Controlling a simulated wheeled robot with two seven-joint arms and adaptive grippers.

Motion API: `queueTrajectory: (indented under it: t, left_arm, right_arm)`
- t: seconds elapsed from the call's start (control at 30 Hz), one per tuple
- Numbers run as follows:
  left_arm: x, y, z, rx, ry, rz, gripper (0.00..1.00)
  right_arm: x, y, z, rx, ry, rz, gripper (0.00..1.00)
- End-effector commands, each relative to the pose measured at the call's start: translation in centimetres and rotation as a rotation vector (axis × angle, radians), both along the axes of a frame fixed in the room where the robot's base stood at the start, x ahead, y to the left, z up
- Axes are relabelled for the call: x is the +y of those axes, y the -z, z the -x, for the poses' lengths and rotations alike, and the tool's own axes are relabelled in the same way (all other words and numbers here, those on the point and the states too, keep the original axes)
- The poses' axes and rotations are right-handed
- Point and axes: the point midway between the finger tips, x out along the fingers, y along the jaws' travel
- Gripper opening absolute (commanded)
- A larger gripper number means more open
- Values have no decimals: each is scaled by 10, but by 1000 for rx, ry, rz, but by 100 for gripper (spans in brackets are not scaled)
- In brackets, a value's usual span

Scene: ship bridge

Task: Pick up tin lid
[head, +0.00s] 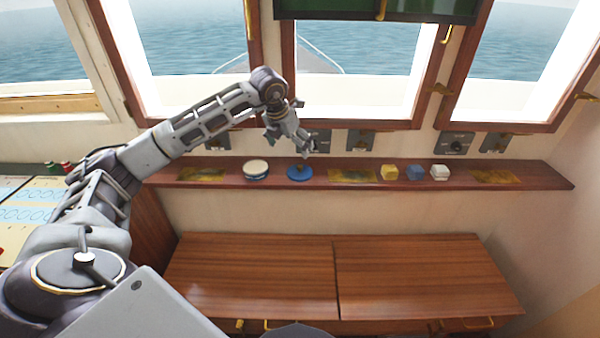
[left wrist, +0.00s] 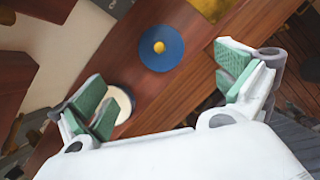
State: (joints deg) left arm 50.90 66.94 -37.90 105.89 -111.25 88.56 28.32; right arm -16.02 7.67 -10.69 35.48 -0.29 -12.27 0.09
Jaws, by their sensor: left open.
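The tin lid (head: 300,173) is a blue disc with a small brass knob, lying on the narrow wooden shelf (head: 530,178) under the windows. It also shows in the left wrist view (left wrist: 174,56), beyond my fingertips. A round cream-topped tin (head: 256,169) with a blue side stands just left of the lid; its pale top is partly hidden by a finger in the left wrist view (left wrist: 120,100). My left gripper (head: 290,143) is open and empty, above the shelf close to the lid, not touching it. My right gripper is in neither view.
Yellow (head: 389,172), blue (head: 415,172) and white (head: 440,172) blocks stand on the shelf to the right. Brass plates (head: 352,176) lie along it. Switch boxes (head: 360,140) line the wall just above. A wooden cabinet (head: 420,275) below has a clear top.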

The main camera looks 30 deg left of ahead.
Motion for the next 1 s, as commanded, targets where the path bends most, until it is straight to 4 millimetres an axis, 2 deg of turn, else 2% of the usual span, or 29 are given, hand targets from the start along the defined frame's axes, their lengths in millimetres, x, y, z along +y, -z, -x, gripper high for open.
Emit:
queueTrajectory:
  t: [0.5,0.67,1.0]
  left_arm:
    - [-1,60,-24,2,1,2,100]
    - [-1,68,-27,1,1,1,100]
    - [-1,69,-28,1,1,1,100]
  right_arm:
    - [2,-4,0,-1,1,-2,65]
    - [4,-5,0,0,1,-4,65]
    - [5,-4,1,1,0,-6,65]
